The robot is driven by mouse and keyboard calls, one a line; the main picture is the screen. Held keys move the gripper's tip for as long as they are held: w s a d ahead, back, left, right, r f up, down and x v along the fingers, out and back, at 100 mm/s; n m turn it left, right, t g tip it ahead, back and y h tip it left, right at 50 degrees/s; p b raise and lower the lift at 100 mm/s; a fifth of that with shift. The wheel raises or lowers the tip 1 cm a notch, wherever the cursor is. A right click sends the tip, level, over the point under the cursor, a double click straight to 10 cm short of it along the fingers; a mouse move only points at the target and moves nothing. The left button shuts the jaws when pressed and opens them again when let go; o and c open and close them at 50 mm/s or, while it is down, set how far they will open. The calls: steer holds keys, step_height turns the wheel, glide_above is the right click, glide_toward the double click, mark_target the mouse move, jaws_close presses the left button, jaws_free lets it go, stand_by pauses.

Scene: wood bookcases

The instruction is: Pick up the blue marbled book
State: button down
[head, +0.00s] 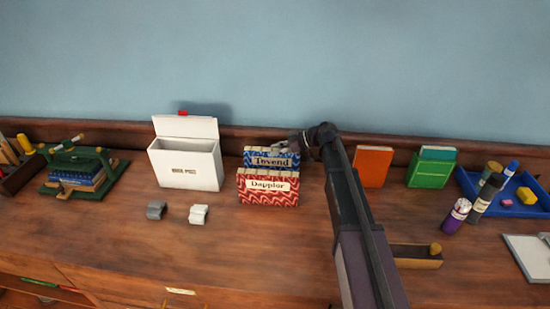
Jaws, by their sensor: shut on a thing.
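The blue marbled book (271,161) with a label reading "Tovend" stands upright in the head view, just behind a red marbled book (268,187) labelled "Doppler". The red book hides its lower part. My gripper (294,147) is at the upper right corner of the blue book, reaching in from the right, and is shut on it. The fingers are small and partly hidden behind the book. I cannot tell whether the blue book is clear of the table.
An orange book (372,166) and a green box (430,168) stand right of my arm. A blue tray (515,208) is far right. The front middle of the table is clear.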

steer(key=shift+r, duration=0.15)
step_height(320, 180, up, 10)
steer(key=p, duration=1)
stand_by(0.7)
